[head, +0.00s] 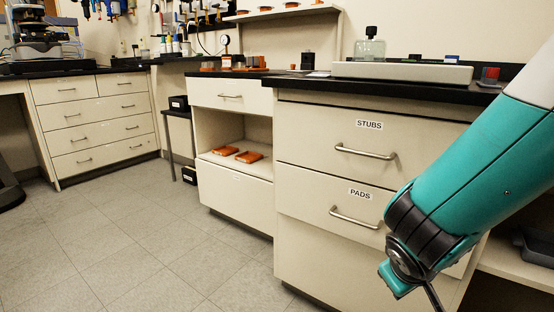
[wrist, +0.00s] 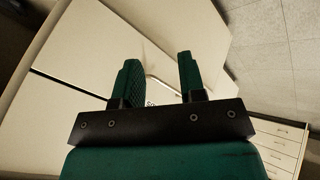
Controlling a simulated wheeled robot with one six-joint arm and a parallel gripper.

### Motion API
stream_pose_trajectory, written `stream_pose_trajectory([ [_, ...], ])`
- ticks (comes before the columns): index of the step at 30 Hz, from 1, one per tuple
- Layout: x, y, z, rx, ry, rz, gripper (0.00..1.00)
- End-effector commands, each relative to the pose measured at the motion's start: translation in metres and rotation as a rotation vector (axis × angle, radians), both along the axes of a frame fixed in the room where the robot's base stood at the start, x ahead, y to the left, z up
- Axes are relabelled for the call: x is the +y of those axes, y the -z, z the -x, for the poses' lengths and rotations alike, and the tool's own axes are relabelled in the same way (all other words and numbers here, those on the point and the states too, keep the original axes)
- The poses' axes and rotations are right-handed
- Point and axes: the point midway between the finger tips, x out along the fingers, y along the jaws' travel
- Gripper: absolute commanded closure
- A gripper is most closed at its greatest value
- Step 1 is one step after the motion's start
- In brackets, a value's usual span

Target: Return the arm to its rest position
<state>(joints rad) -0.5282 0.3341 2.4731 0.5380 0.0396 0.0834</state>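My teal arm reaches in from the right of the head view, in front of the drawer cabinet (head: 300,235) with the STUBS and PADS labels. Its end lies low, near the PADS drawer, and the fingers are cut off or hidden there. In the wrist view my gripper (wrist: 157,80) shows two green fingers apart with nothing held between them. Pale cabinet fronts (wrist: 90,35) lie beyond the fingers. Part of a drawer label shows between them.
The PADS drawer handle (head: 354,218) and STUBS drawer handle (head: 365,152) stick out near my arm. A black counter (head: 420,91) carries a white tray (head: 400,72) and a glass bottle (head: 369,48). Orange pads (head: 249,157) lie on an open shelf. The floor (head: 130,230) at left is clear.

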Motion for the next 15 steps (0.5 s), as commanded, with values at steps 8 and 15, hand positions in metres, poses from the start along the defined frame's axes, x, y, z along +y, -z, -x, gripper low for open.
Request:
stream_pose_trajectory([
  [8,0.063,-0.075,0.096,0.322,-0.096,-0.467,0.63],
  [15,0.091,-0.134,0.169,0.471,-0.339,-0.616,0.63],
])
